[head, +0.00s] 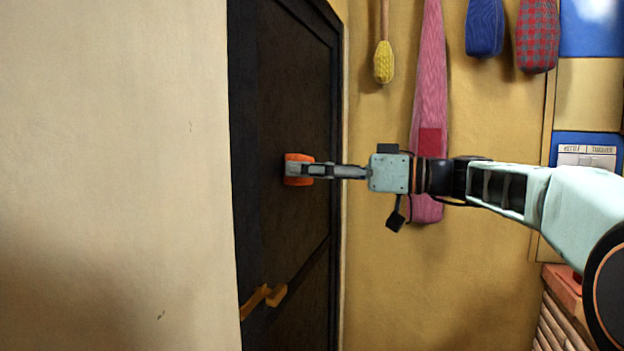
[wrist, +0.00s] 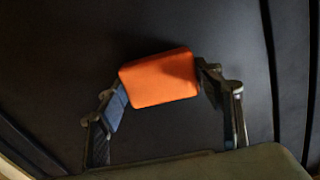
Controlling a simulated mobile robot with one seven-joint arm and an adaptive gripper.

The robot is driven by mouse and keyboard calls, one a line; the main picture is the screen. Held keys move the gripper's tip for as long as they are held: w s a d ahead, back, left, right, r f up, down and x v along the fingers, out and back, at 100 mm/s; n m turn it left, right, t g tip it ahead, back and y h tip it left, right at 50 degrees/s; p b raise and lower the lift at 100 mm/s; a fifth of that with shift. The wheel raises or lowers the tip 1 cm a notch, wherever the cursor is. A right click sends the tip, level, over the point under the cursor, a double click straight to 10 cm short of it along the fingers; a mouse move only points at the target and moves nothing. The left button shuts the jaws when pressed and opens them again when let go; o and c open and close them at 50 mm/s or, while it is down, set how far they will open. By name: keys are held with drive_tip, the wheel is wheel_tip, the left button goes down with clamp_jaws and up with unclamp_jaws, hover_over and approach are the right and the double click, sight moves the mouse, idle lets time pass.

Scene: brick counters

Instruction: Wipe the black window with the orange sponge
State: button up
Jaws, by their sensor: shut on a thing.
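The black window (head: 292,110) is a tall dark panel in a black frame, set into the wall left of centre in the head view. Its dark surface (wrist: 60,60) fills most of the wrist view. The orange sponge (head: 291,171) is at the panel's face; it also shows in the wrist view (wrist: 160,78). My gripper (head: 305,170) is shut on the sponge, one finger on each side of it in the wrist view (wrist: 162,88). The sponge looks to be against or very close to the panel; I cannot tell whether it touches.
A yellow handle (head: 262,298) sticks out low on the panel. A cream wall (head: 120,170) stands close on the left. A pink cloth (head: 430,70), a yellow brush (head: 384,62) and blue (head: 485,28) and checked mitts (head: 537,36) hang on the yellow wall.

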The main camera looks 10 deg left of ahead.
sight(269, 178)
drive_tip(key=s+b, duration=0.1)
drive_tip(key=s, duration=0.1)
drive_tip(key=s+b, duration=0.2)
drive_tip(key=shift+s+a+f, duration=0.1)
drive_tip(key=shift+s+a, duration=0.1)
drive_tip(key=shift+s, duration=0.4)
drive_tip(key=shift+s+a, duration=0.2)
drive_tip(key=shift+s, duration=1.9)
drive_tip(key=d, duration=0.6)
drive_tip(key=shift+s, duration=0.2)
drive_tip(key=shift+d, duration=0.1)
